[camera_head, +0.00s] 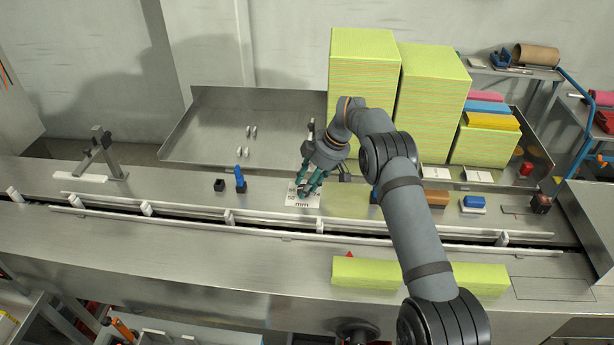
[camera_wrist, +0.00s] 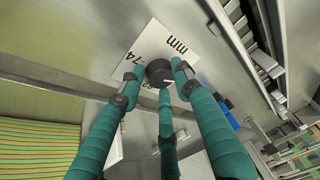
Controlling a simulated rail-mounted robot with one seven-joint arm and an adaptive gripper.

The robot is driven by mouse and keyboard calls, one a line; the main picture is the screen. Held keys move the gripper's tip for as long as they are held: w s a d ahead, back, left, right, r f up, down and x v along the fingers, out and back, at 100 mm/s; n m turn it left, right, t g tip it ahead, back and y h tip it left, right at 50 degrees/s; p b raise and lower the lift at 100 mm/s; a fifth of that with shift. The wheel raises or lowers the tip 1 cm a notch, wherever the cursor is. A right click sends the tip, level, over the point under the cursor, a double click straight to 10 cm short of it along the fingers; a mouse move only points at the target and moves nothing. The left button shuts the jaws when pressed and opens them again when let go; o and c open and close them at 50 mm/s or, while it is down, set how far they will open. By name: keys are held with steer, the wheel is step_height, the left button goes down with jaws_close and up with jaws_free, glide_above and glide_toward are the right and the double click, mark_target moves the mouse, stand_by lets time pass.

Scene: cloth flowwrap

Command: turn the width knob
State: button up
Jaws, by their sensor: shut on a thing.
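The width knob (camera_wrist: 159,72) is a dark round knob with a light pointer line, set on a white scale plate (camera_wrist: 176,45) marked "mm" and with numbers such as 74. The plate (camera_head: 303,202) also shows in the head view on the steel bench, where my gripper hides most of the knob. In the head view my gripper (camera_head: 306,189) reaches down onto the plate from the upper right.
A blue upright item (camera_head: 240,180) and a black block (camera_head: 219,185) stand left of the plate. A slotted conveyor with white rails (camera_head: 270,228) runs in front. Tall yellow-green cloth stacks (camera_head: 361,80) rise behind my arm. A blue block (camera_head: 474,202) sits at right.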

steer(key=shift+a+r+n+g+p, duration=0.1)
steer(key=shift+a+n+g+p, duration=0.15)
steer(key=shift+n+p, duration=0.45)
steer(key=shift+s+d+f+p, duration=0.1)
steer(key=shift+f+p, duration=0.1)
steer(key=shift+p, duration=0.1)
steer(key=o, duration=0.8)
steer(key=shift+d+r, duration=0.1)
steer(key=shift+r, duration=0.05)
steer(key=shift+d+r, duration=0.1)
steer(key=shift+r, duration=0.2)
steer(key=v, duration=1.1)
